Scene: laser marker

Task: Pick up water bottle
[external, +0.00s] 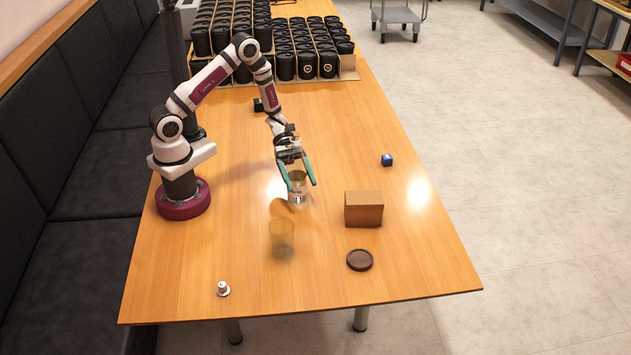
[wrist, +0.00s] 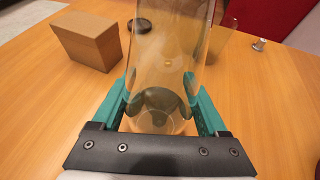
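A clear, faintly tinted vessel, which looks like the water bottle (wrist: 166,50), is between my gripper's two teal fingers in the wrist view. In the external view the bottle (external: 297,190) shows between the fingertips. My gripper (external: 298,183) reaches down over the table with its fingers apart, one on each side of the bottle. In the wrist view my gripper (wrist: 158,78) has its fingertips close to the sides of the bottle. I cannot tell whether they press on it, or whether its base touches the table.
A second clear vessel (external: 282,235) stands just in front. A brown box (external: 364,210) is to the right, with a dark round disc (external: 360,260) nearer the front edge. Black canisters (external: 306,66) fill the back.

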